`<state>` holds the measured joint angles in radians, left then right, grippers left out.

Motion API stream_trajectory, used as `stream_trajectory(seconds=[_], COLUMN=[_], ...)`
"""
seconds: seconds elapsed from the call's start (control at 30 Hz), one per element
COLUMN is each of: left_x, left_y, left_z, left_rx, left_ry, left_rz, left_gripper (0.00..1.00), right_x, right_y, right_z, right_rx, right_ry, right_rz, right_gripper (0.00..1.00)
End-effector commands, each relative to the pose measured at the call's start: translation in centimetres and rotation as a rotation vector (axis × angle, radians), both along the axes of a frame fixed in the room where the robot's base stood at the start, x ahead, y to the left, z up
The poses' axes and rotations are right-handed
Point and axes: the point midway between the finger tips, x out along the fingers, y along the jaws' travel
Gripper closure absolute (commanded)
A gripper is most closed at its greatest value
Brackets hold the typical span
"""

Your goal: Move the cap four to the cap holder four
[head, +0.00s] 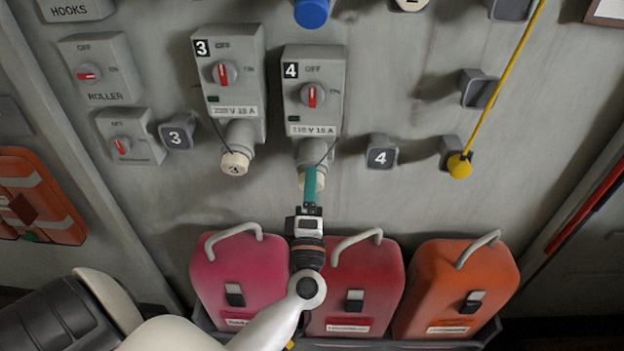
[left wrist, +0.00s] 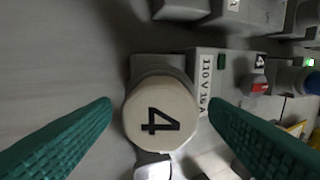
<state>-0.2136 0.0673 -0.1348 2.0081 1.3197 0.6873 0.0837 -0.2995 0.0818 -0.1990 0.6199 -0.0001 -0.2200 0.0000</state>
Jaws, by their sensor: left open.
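Cap four (left wrist: 160,122) is a cream round cap with a black 4, seated on the socket under the grey switch box four (head: 313,88). In the head view it shows partly (head: 325,180) behind my gripper. My left gripper (head: 311,178) has green fingers and is open. In the left wrist view its fingers (left wrist: 162,115) stand on either side of the cap, with gaps, not gripping it. Cap holder four (head: 382,152) is a grey block marked 4 on the wall to the right, with nothing on it. My right gripper is not in view.
Cap three (head: 235,163) hangs under switch box three (head: 225,70) to the left. Cap holder three (head: 177,134) is empty. Pink, red and orange cans (head: 455,285) stand below.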

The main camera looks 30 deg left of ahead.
Motion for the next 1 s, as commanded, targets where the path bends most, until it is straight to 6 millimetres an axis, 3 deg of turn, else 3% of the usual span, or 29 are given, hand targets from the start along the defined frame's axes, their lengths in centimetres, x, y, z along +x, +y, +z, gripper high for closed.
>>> stream_trajectory(seconds=[1.0], left_x=[-0.02], left_y=[-0.02], left_z=[0.02], left_rx=[0.0], left_ry=[0.001], left_rz=[0.0], left_gripper=[0.31], right_x=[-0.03], right_y=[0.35], right_z=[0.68], right_rx=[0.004], right_ry=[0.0], right_rz=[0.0], right_gripper=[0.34])
